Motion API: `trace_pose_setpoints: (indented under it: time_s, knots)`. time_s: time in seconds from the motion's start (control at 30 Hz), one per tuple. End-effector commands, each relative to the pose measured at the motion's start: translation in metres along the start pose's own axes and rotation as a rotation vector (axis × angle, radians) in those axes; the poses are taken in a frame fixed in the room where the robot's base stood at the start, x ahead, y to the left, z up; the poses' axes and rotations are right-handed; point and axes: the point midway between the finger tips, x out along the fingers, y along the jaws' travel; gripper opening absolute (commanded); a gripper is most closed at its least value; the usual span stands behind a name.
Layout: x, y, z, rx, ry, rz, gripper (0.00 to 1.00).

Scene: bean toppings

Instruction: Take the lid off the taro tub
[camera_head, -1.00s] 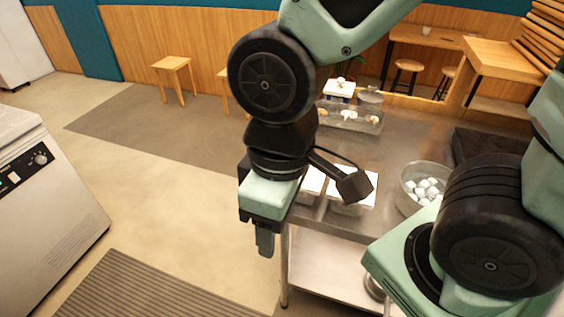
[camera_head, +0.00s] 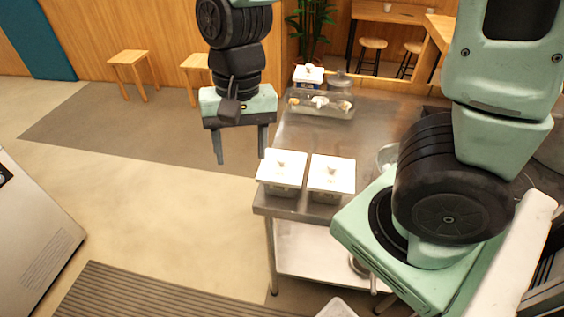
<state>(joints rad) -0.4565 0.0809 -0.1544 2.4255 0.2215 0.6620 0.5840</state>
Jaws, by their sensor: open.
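Two lidded tubs stand side by side at the near left end of the steel table (camera_head: 298,150). The left tub has a white lid (camera_head: 282,165) with a small knob, and the right tub has a like white lid (camera_head: 332,173). Both lids sit on their tubs. No label shows, so I cannot tell which is the taro tub. My gripper (camera_head: 241,162) is open and empty, fingers pointing down. In the picture it is just left of and above the left tub; it touches neither lid.
A clear tray (camera_head: 320,104) with several small items stands farther back on the table, with a white-topped container (camera_head: 308,76) and a glass jar (camera_head: 340,82) behind it. A metal bowl (camera_head: 387,157) is mostly hidden behind my arm. Wooden stools stand by the wall.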

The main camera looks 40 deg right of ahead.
Motion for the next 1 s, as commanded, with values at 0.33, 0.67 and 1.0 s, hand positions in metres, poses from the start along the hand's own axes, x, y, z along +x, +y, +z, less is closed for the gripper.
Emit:
trace_pose_setpoints:
  time_s: [0.33, 0.67, 1.0]
  knots:
    - [-0.025, 0.085, -0.119, 1.038, 0.094, 0.016, 0.56]
    - [-0.009, 0.112, -0.139, 1.243, 0.131, 0.015, 0.56]
    - [0.062, 0.117, -0.146, 1.239, 0.13, 0.015, 0.56]
